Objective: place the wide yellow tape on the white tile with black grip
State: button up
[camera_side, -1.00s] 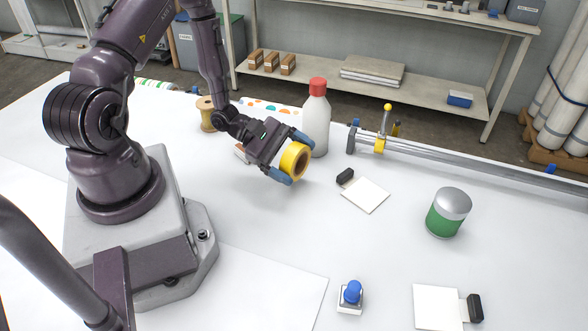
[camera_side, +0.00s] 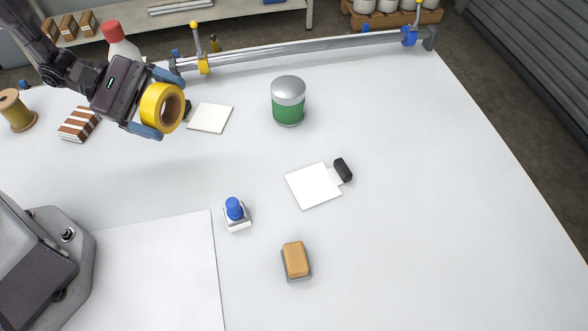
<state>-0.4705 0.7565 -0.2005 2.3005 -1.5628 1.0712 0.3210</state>
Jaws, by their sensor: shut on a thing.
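My gripper (camera_side: 157,103) is shut on the wide yellow tape (camera_side: 155,108), a roll with a brown core. The blue fingertips grip it on opposite sides, its open core facing right. It appears held above the table. A white tile (camera_side: 211,118) lies just right of the tape; its black grip (camera_side: 187,110) is mostly hidden behind the roll. A second white tile (camera_side: 313,187) lies farther right and nearer the camera, with a black grip (camera_side: 343,170) at its upper right.
A green can with a silver lid (camera_side: 288,101) stands between and beyond the tiles. A blue-knobbed stamp (camera_side: 235,212) and a tan block (camera_side: 296,260) are nearer. A striped block (camera_side: 79,124), spool (camera_side: 17,111) and red-capped bottle (camera_side: 121,45) are left. A rail (camera_side: 300,52) borders the back.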

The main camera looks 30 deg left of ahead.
jog(key=s+d+r+m+g+h, duration=0.1)
jog(key=d+m+g, duration=0.1)
jog(key=d, duration=0.6)
jog(key=s+d+r+m+g, duration=0.1)
jog(key=s+d+g, duration=0.1)
jog(key=d, duration=0.5)
jog(key=t, duration=0.1)
send_over(319, 184)
jog(key=shift+n, duration=0.3)
jog(key=f, duration=0.9)
jog(key=shift+s+a, duration=0.2)
jog(key=shift+w+d+f, duration=0.1)
jog(key=shift+f, duration=0.85)
jog(key=shift+w+d+f, duration=0.1)
jog(key=shift+f, duration=0.8)
jog(key=shift+f, duration=0.1)
